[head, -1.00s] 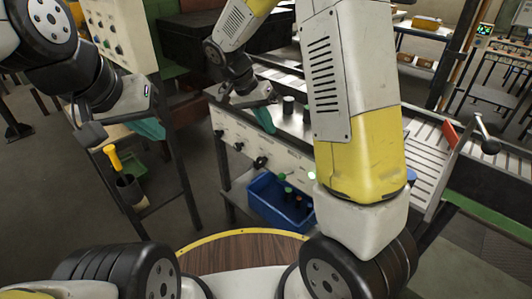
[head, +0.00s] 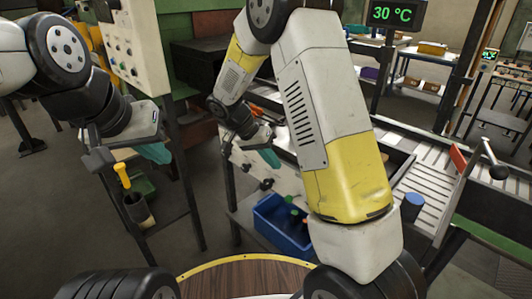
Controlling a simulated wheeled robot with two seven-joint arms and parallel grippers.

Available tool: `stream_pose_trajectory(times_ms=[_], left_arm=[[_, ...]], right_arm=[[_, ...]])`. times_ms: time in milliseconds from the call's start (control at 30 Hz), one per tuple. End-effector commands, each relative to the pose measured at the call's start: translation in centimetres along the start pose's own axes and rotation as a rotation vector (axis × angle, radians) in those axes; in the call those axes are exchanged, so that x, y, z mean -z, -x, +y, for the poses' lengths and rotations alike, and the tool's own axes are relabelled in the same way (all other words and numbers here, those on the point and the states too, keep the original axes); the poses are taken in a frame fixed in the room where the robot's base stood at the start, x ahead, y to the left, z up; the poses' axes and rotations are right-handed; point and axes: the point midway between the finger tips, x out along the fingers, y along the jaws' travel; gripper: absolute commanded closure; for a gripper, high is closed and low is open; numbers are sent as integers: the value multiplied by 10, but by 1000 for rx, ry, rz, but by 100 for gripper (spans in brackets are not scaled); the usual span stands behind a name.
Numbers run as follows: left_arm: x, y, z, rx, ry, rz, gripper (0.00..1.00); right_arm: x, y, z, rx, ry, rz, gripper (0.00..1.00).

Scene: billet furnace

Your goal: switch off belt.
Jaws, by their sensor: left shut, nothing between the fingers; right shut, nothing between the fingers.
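The conveyor belt (head: 432,178) with its pale slats runs along the right. A white panel with black knobs (head: 267,184) forms the bench front in the middle. My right gripper (head: 268,157) is shut and empty, in front of the bench top's near edge and above the knobs; contact cannot be told. My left gripper (head: 155,152) is shut and empty at the left, above a small stand. Another white panel with buttons (head: 132,45) is at the upper left. Which switch belongs to the belt is unclear.
A blue bin (head: 283,225) with several bottle-like items sits under the bench. A yellow-handled tool (head: 122,175) stands in a dark cup (head: 138,208) on the left stand. A display (head: 396,13) reads 30 °C. A blue cylinder (head: 412,205) stands by the belt.

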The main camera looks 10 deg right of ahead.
Motion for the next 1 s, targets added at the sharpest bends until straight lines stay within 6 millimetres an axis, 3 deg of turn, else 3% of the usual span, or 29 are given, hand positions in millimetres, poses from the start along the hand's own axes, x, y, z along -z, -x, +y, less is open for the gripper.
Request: stream_pose_trajectory(times_ms=[200,400,600,1000], left_arm=[[0,0,0,0,0,0,100],[0,0,0,0,0,0,100],[0,0,0,0,0,0,100],[0,0,0,0,0,0,100]], right_arm=[[0,-50,1,-3,0,-3,100],[-15,-77,0,-1,2,-1,100],[-26,-89,0,1,0,0,100],[-28,-90,0,2,-1,1,100]])
